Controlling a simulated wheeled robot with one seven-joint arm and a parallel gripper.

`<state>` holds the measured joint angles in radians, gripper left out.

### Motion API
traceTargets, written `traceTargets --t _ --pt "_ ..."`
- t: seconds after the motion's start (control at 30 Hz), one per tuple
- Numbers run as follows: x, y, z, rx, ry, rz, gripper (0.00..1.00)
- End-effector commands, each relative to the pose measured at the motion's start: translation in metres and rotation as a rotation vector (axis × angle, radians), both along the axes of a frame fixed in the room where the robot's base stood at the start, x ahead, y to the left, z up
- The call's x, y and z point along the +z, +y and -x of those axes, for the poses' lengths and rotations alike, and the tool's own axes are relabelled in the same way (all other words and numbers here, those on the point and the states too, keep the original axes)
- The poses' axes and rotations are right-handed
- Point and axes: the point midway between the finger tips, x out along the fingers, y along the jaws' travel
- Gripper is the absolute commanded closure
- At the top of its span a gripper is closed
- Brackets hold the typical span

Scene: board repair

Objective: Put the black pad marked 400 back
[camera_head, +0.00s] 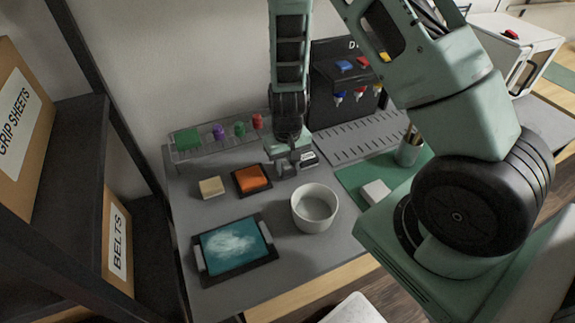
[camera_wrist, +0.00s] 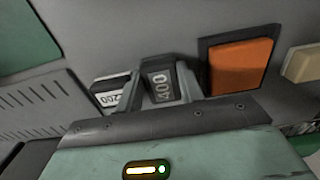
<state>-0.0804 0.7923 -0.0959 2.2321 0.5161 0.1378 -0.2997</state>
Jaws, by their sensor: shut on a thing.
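The black pad marked 400 (camera_wrist: 160,88) is between the two fingers of my gripper (camera_wrist: 162,80) in the wrist view, its label facing the camera. In the head view my gripper (camera_head: 293,162) points down over the grey worktop, and the pad (camera_head: 286,169) shows as a small dark block at its tips. I cannot tell whether the pad touches the worktop. A second black pad, marked 200 (camera_wrist: 110,93), stands just left of the gripper in the wrist view and on its right in the head view (camera_head: 308,158).
An orange block in a black tray (camera_head: 252,178), a cream block (camera_head: 211,187), a white bowl (camera_head: 314,208) and a tray with a teal board (camera_head: 236,247) are nearby. A rack of coloured pieces (camera_head: 218,138) stands behind. A slotted grey strip (camera_head: 357,137) lies to the right.

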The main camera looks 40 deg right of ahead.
Motion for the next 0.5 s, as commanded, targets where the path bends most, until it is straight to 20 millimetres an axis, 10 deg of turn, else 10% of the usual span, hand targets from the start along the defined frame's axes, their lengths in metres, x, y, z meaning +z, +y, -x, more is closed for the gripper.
traceTargets --t 0.4,0.43,0.5 --pt "-0.0076 -0.0001 -0.0002 0.000 -0.001 0.000 0.84" --pt "-0.0075 0.0000 -0.0002 0.000 -0.001 0.000 0.60" --pt "-0.0064 0.0000 -0.0002 0.000 -0.001 0.000 0.54"
